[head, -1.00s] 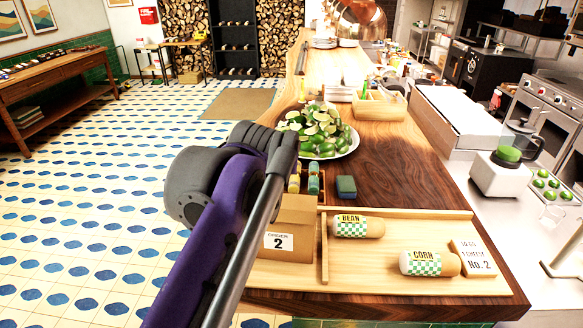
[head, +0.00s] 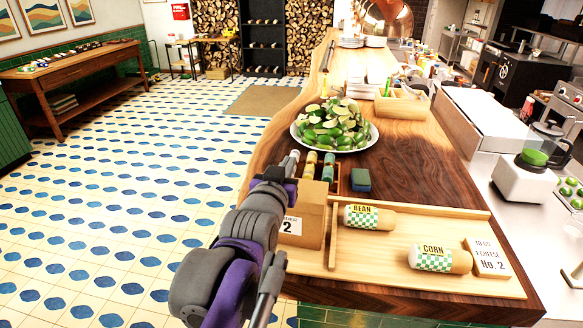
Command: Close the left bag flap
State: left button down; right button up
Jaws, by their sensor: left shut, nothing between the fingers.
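A brown paper bag (head: 314,222) with a white order label reading 2 stands at the left end of the wooden tray (head: 395,282). My left arm covers its left side, so the left flap is hidden and I cannot tell how it sits. My left gripper (head: 293,158) is shut and empty, its tip in line with the back left of the bag top. I cannot tell whether it touches the bag. My right gripper is not in view.
Behind are small bottles (head: 328,168), a blue-green block (head: 361,180) and a plate of limes (head: 335,127).

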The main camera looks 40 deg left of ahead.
aim_at(291, 213)
pick_arm(q)
jog(key=s+d+f+t+y+b, duration=0.2)
jog(key=s+f+t+y+b, duration=0.1)
jog(key=f+t+b, duration=0.4)
jog(key=shift+s+f+y+b, duration=0.2)
jog(key=shift+s+y+b, duration=0.2)
jog(key=shift+b, duration=0.2)
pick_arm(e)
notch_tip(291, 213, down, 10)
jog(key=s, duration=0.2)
pick_arm(q)
jog(key=shift+f, duration=0.25)
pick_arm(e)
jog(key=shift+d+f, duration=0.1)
pick_arm(q)
jog(key=shift+r, duration=0.1)
